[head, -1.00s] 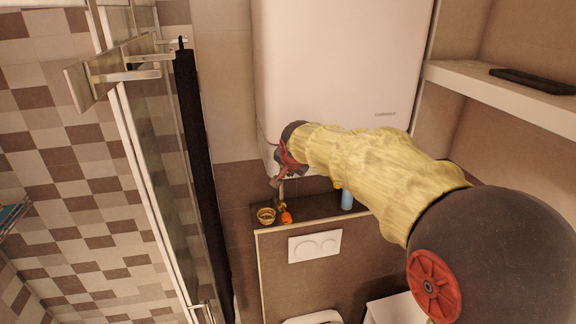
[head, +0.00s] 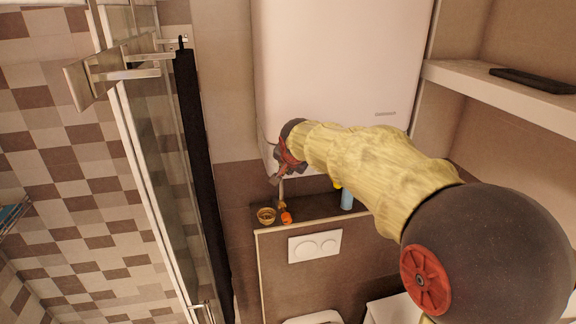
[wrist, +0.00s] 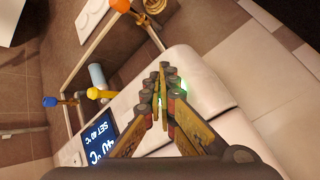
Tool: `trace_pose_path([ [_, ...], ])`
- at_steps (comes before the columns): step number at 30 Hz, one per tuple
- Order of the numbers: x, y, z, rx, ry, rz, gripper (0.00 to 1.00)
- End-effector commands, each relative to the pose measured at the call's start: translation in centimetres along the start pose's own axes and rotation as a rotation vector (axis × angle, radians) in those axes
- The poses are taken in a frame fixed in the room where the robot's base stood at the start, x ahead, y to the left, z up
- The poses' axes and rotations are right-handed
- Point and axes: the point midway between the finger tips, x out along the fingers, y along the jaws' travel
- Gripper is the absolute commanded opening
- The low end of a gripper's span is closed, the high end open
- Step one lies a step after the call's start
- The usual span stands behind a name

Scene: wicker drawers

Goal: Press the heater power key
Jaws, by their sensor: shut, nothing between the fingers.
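The heater (head: 340,70) is a large white box on the wall in the head view; its white face with rounded edge also shows in the wrist view (wrist: 235,128). A lit blue display (wrist: 98,142) on it reads 40 °C and SET 40 °C. A green glow (wrist: 184,88) shows on the heater face beside my fingertips. The fingers partly cover it, so the key's outline is hidden. My gripper (head: 276,180) is at the heater's lower left corner, its fingers (wrist: 163,72) shut and empty. I cannot tell whether the tips touch the heater.
Below the heater, a ledge (head: 315,207) holds a gold bowl (head: 266,215), an orange item (head: 286,217) and a blue cylinder (head: 347,199). A flush plate (head: 315,246) is beneath. A glass shower door with a black towel (head: 200,160) stands left; a shelf (head: 500,88) is right.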

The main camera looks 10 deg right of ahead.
Motion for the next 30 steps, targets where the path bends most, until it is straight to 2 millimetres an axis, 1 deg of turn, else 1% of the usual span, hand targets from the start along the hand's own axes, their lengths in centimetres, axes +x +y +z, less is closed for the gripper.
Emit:
trace_pose_path([
  [17, 0.15, -0.16, -0.18, 0.000, 0.001, -0.001, 0.00],
  [30, -0.63, 0.48, 0.43, 0.000, 0.001, 0.000, 0.00],
])
